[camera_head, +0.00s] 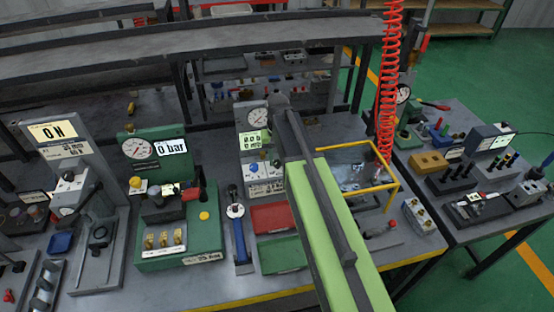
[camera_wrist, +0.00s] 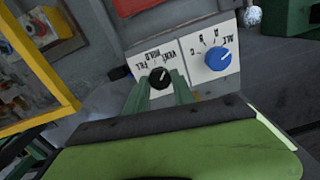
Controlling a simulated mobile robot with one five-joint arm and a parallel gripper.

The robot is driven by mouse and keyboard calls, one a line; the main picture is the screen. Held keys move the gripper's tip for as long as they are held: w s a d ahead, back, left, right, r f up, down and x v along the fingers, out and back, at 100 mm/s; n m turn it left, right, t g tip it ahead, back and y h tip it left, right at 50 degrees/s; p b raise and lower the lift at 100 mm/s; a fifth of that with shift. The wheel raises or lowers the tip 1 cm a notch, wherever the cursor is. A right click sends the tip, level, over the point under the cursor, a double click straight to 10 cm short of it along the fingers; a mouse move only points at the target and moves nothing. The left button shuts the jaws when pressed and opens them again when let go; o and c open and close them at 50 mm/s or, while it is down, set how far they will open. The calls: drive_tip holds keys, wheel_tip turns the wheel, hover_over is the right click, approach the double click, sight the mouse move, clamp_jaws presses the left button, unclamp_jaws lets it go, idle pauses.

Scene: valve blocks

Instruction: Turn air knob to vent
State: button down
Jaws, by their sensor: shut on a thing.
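The air knob (camera_wrist: 159,78) is a small black knob with a pale mark on a white label plate (camera_wrist: 135,68). I cannot tell surely which word the mark points at. My gripper (camera_wrist: 159,86) has its two green fingers on either side of the black knob, closed on it. In the head view the grey gauge station (camera_head: 252,142) stands mid-table, and my arm hides the gripper and part of the station.
A blue selector knob (camera_wrist: 218,58) with several letter positions sits close beside the black knob. A yellow frame (camera_head: 392,180) stands right of my arm, with a red coiled hose (camera_head: 387,70) above it. Red (camera_head: 270,217) and green (camera_head: 282,255) trays lie in front of the station.

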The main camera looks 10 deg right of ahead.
sight(277, 162)
drive_tip(key=c, duration=1.1)
unclamp_jaws()
drive_tip(key=shift+o, duration=0.2)
wheel_tip(277, 162, up, 18)
drive_tip(key=p, duration=1.7)
drive_tip(key=shift+f, duration=0.25)
